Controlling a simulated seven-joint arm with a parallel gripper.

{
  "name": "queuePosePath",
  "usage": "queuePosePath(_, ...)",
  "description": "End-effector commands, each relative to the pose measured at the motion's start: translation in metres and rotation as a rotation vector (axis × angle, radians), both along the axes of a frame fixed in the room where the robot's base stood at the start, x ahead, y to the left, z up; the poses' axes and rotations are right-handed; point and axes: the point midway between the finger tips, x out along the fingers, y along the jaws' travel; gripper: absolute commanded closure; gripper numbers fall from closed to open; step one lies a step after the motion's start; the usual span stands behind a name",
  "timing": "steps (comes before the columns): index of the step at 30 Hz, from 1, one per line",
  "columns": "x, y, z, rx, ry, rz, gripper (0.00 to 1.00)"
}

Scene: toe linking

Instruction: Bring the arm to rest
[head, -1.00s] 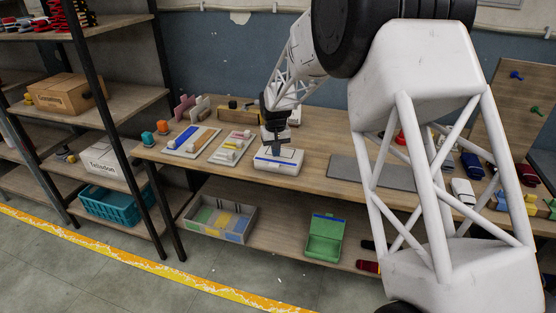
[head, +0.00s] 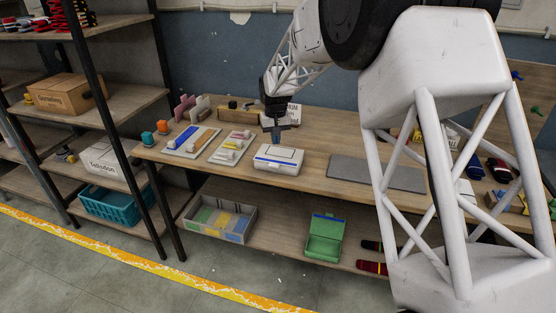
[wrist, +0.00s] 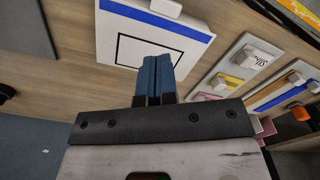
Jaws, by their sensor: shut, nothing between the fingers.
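My gripper (head: 276,138) is shut and empty, above the workbench. It is just behind a white box with a blue stripe (head: 278,161) that sits on the bench. In the wrist view my gripper's two blue fingers (wrist: 157,62) are pressed together. The white box (wrist: 118,38), with a black square outline on its top, lies beyond them in that view; I see no firm sign of contact. My arm stretches in from the upper right of the head view and hides part of the bench's right side.
Several boards with small parts (head: 190,140) lie left of the white box. A grey mat (head: 376,172) lies to its right. Below are a divided grey bin (head: 218,220) and an open green box (head: 325,237). A dark shelf rack (head: 110,120) stands at the left.

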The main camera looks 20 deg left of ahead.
Motion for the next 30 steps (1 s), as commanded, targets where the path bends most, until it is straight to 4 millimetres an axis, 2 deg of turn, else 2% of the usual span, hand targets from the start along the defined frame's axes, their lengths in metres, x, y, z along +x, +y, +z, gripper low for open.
queuePosePath(11, 0.0, -0.001, 0.001, 0.0, 0.0, -0.001, 1.0)
queuePosePath(17, -0.004, -0.013, 0.011, 0.003, -0.005, -0.011, 1.0)
queuePosePath(23, -0.016, -0.047, 0.036, 0.008, -0.016, -0.039, 1.0)
queuePosePath(30, -0.043, -0.106, 0.075, 0.017, -0.035, -0.088, 1.0)
